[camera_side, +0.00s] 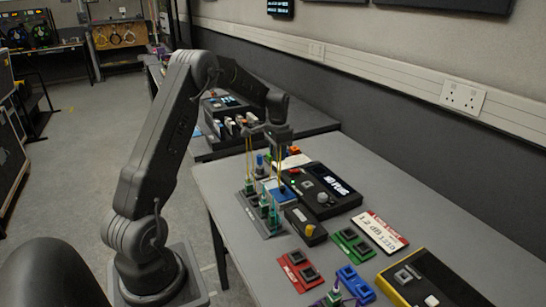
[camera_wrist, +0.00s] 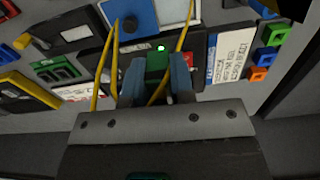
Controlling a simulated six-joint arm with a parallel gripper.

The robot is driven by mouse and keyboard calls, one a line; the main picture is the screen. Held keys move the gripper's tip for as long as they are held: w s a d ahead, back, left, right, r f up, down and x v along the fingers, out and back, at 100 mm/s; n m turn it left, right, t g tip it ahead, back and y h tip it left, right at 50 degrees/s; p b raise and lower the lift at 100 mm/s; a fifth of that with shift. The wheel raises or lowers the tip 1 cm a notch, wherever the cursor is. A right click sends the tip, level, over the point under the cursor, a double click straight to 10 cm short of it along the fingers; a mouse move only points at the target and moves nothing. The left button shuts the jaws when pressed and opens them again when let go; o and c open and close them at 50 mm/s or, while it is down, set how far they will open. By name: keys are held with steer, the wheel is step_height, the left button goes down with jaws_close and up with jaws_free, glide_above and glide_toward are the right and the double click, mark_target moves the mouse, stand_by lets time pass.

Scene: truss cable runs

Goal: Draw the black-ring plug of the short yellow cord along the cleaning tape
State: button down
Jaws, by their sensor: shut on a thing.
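My gripper (camera_wrist: 157,72) is over the table, its two fingers shut around part of a yellow cord; it also shows in the side view (camera_side: 278,150). The yellow cord (camera_wrist: 103,75) loops down on both sides of the fingers in the wrist view and hangs in thin strands in the side view (camera_side: 250,158). The plug end is mostly hidden between the fingers, and its ring colour cannot be told. A green part with a lit green lamp (camera_wrist: 160,48) shows between the fingertips. Just beyond is a blue box with a dark knob (camera_wrist: 140,20) beside a pale panel, possibly the cleaning tape.
A black device with a lit screen (camera_side: 340,185) stands behind the work. A grey rack with green upright parts (camera_side: 257,221) is close by. Red (camera_side: 299,271), green (camera_side: 353,243) and blue (camera_side: 355,284) socket blocks and a yellow-edged box (camera_side: 432,283) lie nearer the front.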

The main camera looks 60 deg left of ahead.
mark_target(296, 212)
steer(key=d+m, duration=0.4)
steer(key=d, duration=1.3)
steer(key=f, duration=0.4)
steer(key=shift+s+d+f, duration=0.15)
steer(key=shift+s+f, duration=0.15)
steer(key=shift+f, duration=2.5)
steer(key=shift+f, duration=0.3)
steer(key=shift+a, duration=0.65)
steer(key=shift+a, duration=1.25)
stand_by(0.9)
